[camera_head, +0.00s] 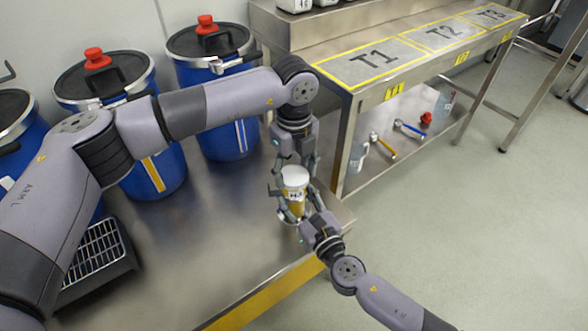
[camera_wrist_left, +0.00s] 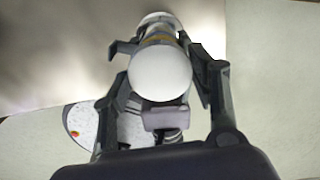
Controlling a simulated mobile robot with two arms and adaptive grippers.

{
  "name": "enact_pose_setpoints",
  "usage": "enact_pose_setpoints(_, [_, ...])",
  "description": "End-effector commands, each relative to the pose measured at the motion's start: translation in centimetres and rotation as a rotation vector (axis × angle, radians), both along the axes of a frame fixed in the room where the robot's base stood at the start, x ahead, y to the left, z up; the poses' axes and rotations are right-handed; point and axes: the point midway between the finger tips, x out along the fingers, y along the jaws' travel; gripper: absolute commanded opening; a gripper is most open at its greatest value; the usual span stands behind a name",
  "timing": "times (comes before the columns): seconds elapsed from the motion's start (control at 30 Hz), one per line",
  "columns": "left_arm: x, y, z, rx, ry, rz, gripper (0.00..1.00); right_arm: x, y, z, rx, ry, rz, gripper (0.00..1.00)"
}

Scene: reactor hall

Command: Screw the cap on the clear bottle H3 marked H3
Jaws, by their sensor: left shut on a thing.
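The clear bottle H3 (camera_head: 297,196), with amber contents and an H3 label, is upright near the front corner of the steel bench. A white cap (camera_head: 295,174) is at its top; whether it is threaded on cannot be told. My left gripper (camera_head: 293,180) comes down from above, shut on the cap. The left wrist view shows the round white cap (camera_wrist_left: 160,73) between its fingers. My right gripper (camera_head: 305,208) comes from the lower right, its fingers beside the bottle's lower part; whether they press on it is unclear.
The steel bench (camera_head: 200,230) is bare left of the bottle, with a black grated tray (camera_head: 98,255) at far left. Blue drums (camera_head: 225,130) with dark lids stand behind. A table (camera_head: 345,90) with marked T1, T2 and T3 areas stands back right, with tools on its lower shelf.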

Motion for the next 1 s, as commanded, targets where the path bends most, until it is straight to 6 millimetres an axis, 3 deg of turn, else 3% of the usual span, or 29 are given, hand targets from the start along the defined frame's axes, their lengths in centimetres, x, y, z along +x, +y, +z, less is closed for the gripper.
enact_pose_setpoints(0.13, [0.00,-0.01,0.01,0.000,0.000,-0.036,0.20,0.01,0.00,0.01,0.000,0.000,0.000,0.00])
enact_pose_setpoints(0.27, [0.03,-0.02,0.03,0.000,-0.001,-0.219,0.20,0.01,0.00,0.01,0.000,0.000,0.000,0.00])
enact_pose_setpoints(1.0, [0.05,0.00,-0.08,0.000,0.000,-1.862,0.20,0.00,0.01,0.01,0.000,0.000,0.000,0.00])
